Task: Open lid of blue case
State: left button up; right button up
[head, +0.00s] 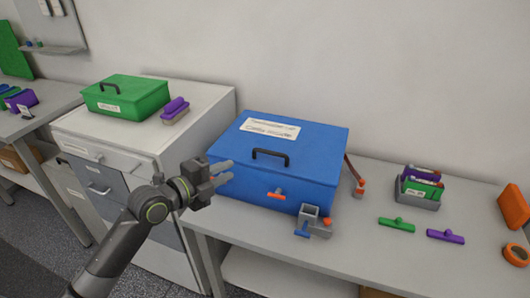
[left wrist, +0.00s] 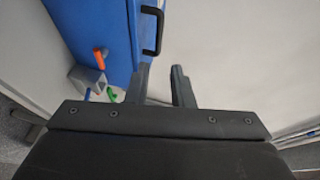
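The blue case (head: 285,165) stands on the grey bench with its lid shut. A white label (head: 270,128) and a black handle (head: 270,156) are on the lid. An orange latch (head: 276,194) is on its front face. My left gripper (head: 226,171) is open and empty near the left front corner of the case. In the left wrist view the fingers (left wrist: 162,88) are apart, with the case's blue side (left wrist: 95,35) and the black handle (left wrist: 153,30) beyond them. The orange latch shows there too (left wrist: 100,58). My right gripper is not in view.
A grey clamp-like fixture (head: 311,220) stands in front of the case. To the right are a grey holder (head: 417,192), a green piece (head: 397,224) and a purple piece (head: 445,236). A green case (head: 125,97) and purple brush (head: 175,108) sit on the left cabinet.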

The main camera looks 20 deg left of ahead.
aim_at(267, 153)
pick_arm(q)
jog(key=p+x, duration=0.1)
jog(key=x, duration=0.7)
jog(key=p+x, duration=0.2)
jog(key=x, duration=0.7)
jog(key=shift+s+f, duration=0.1)
jog(key=shift+f, duration=0.1)
grip_shut()
